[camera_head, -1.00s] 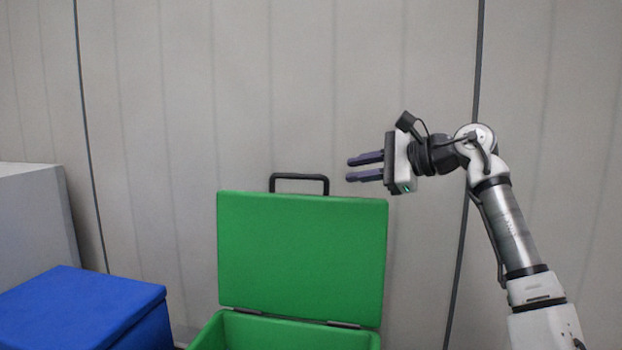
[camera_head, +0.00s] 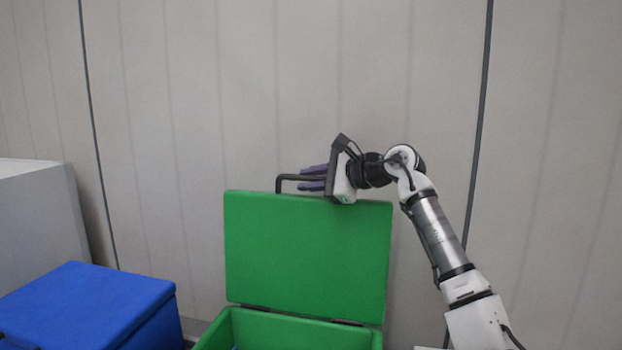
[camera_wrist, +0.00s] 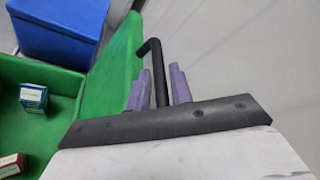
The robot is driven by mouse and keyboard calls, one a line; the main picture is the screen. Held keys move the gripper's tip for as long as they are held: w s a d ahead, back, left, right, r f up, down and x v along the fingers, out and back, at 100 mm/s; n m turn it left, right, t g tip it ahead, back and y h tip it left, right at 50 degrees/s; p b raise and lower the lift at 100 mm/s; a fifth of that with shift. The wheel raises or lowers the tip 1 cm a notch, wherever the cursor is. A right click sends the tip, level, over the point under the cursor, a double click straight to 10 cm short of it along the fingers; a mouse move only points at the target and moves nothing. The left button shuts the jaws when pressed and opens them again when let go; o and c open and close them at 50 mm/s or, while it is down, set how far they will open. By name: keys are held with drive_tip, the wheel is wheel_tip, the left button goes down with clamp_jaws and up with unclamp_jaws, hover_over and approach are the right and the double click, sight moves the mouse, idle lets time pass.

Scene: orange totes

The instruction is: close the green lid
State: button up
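The green lid (camera_head: 308,255) stands open and upright at the back of the green box (camera_head: 285,330). A black handle (camera_head: 280,182) rises from the lid's top edge. My gripper (camera_head: 303,178) is at the handle, just above the lid's top edge, pointing left. In the wrist view the handle (camera_wrist: 154,52) passes between the two purple fingers of my gripper (camera_wrist: 158,88). The fingers are apart, with gaps seen on both sides of the handle bar. The handle's right part is hidden behind my gripper in the head view.
A blue closed box (camera_head: 90,308) stands to the left, with a grey block (camera_head: 40,210) behind it. Inside the green box lie a small teal-and-white carton (camera_wrist: 33,96) and a red one (camera_wrist: 12,165). A pale panelled wall (camera_head: 350,80) is behind.

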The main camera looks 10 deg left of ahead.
drive_tip(key=shift+c, duration=0.3)
clamp_jaws()
